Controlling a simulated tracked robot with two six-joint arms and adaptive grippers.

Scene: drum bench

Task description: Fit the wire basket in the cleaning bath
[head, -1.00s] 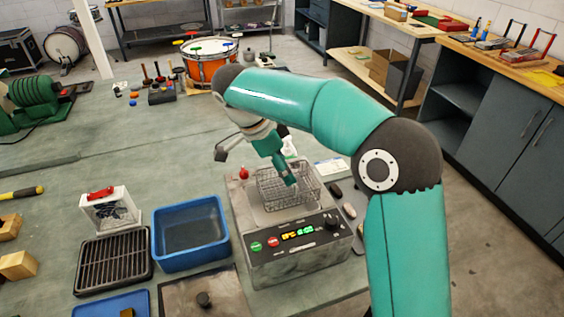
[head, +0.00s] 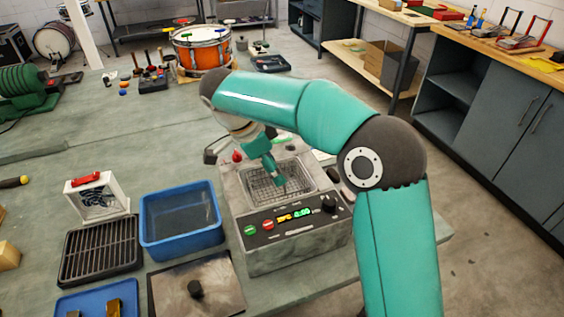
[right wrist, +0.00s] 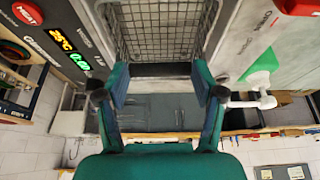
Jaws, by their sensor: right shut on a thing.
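The cleaning bath (head: 296,252) is a grey box with a lit display and buttons on its front panel. The wire basket (head: 256,190) is inside the bath's top opening, its mesh low and roughly level with the rim. Whether it rests on the bottom cannot be seen. My right gripper (head: 275,178) comes down over the basket and is shut on it. In the right wrist view the basket mesh (right wrist: 160,30) lies just past the fingers (right wrist: 160,84), and the bath's display (right wrist: 66,45) is at left. My left gripper is not in view.
A blue tub (head: 180,248), a black rack (head: 100,252) and a dark plate with a knob (head: 165,290) lie left of and in front of the bath. A white fan box (head: 97,200) stands behind the rack.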

